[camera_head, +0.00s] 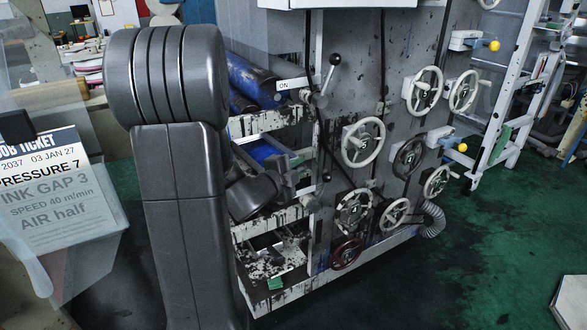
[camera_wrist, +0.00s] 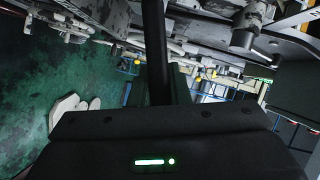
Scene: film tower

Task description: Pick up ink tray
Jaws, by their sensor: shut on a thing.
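My gripper (camera_wrist: 156,60) shows in the wrist view as a dark body with a green light and a narrow black bar running up to the top edge. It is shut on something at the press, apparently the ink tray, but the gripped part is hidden. In the head view my grey arm stands in front of the press, and its far end reaches in among the rollers and frame bars. An ink-spattered pale tray-like part (camera_head: 268,264) sits low in the press frame, partly behind my arm. I cannot tell for sure whether it is the ink tray.
The press side (camera_head: 372,70) carries several handwheels and a lever (camera_head: 330,72). Blue rollers (camera_head: 252,80) lie above my arm's end. A job ticket (camera_head: 45,190) hangs at left. A white ladder-like frame (camera_head: 508,90) stands at right. Green floor (camera_head: 465,265) is open at front right.

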